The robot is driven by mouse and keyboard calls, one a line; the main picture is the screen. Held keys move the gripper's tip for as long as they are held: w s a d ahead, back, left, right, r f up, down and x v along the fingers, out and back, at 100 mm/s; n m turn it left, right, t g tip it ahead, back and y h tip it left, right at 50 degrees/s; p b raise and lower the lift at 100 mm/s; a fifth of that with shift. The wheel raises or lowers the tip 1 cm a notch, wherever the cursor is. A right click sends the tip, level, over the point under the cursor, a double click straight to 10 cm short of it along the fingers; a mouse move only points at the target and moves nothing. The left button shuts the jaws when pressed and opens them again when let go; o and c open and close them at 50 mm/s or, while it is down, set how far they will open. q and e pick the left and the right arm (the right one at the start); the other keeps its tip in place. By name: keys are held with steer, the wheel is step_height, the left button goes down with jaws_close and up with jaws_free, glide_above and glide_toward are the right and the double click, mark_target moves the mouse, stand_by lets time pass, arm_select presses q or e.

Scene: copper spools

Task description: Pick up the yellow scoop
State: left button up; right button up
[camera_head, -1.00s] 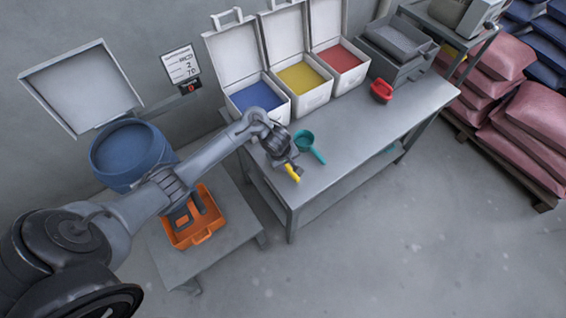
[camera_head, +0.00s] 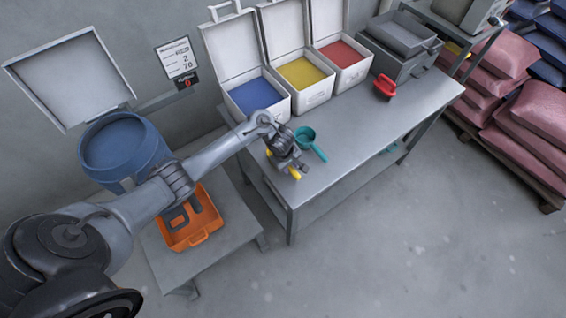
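The yellow scoop (camera_head: 295,174) lies near the front edge of the grey workbench, largely covered by my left gripper (camera_head: 289,165). Its handle end shows just in front of the gripper, and a small yellow patch shows at the gripper's left side. My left gripper points down at the scoop, with its fingers at or around the handle. The fingertips are too small and hidden to tell whether they are open or shut. My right gripper is not in view.
A teal scoop (camera_head: 306,136) lies close to the right of my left gripper. A red scoop (camera_head: 384,86) lies farther right. White bins with blue (camera_head: 254,96), yellow (camera_head: 300,72) and red (camera_head: 344,55) contents stand behind. The bench front right is clear.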

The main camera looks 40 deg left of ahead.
arm_select(q)
steer(key=shift+w+f+b, duration=0.25)
steer(key=shift+f+b, duration=0.2)
steer(key=shift+f, duration=0.85)
jaws_close()
steer(key=shift+r, duration=0.1)
